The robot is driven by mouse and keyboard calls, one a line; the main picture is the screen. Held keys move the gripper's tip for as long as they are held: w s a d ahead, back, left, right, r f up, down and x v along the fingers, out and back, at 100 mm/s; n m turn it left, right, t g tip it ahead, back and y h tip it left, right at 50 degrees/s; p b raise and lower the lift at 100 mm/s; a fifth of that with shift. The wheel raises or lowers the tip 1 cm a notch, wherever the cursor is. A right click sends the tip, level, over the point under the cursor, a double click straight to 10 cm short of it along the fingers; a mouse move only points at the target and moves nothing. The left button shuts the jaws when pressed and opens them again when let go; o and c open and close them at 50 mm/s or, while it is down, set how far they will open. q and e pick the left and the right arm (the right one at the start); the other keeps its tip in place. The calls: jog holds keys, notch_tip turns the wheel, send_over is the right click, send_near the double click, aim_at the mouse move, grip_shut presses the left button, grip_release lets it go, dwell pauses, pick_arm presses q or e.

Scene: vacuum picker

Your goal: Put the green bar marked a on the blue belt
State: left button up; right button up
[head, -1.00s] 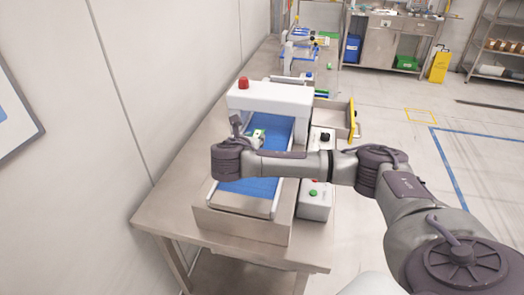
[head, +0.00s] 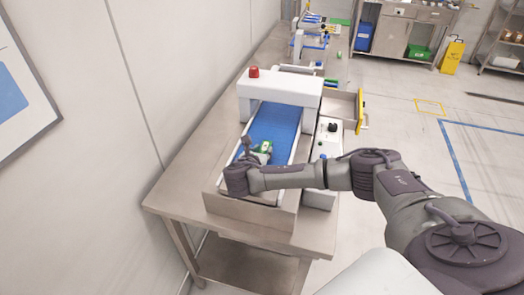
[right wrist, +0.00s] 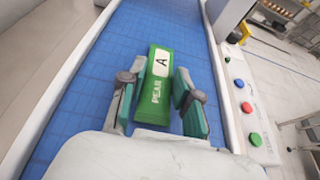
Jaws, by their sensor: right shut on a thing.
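The green bar marked A (right wrist: 158,84) lies lengthwise between the two fingers of my right gripper (right wrist: 156,98) in the right wrist view. The gripper is shut on it, and the label faces the camera. The blue belt (right wrist: 90,72) spreads below and around the bar; I cannot tell whether the bar touches it. In the head view the bar (head: 265,146) shows as a small green and white patch at my right gripper (head: 257,154), over the near half of the blue belt (head: 277,125). My left gripper is not in view.
A white arch with a red lamp (head: 253,72) spans the belt's far part. A control box (head: 326,137) with buttons (right wrist: 247,107) and an open yellow-fronted drawer (head: 361,110) stand right of the belt. The belt around the bar is clear.

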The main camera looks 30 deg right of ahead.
jog(key=o, duration=0.8)
jog(key=shift+c, duration=0.2)
jog(key=o, duration=0.3)
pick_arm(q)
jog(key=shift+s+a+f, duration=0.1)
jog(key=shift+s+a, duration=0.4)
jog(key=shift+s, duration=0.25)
pick_arm(e)
jog(key=b+v, duration=0.2)
jog(key=v, duration=1)
jog(key=shift+r, duration=0.1)
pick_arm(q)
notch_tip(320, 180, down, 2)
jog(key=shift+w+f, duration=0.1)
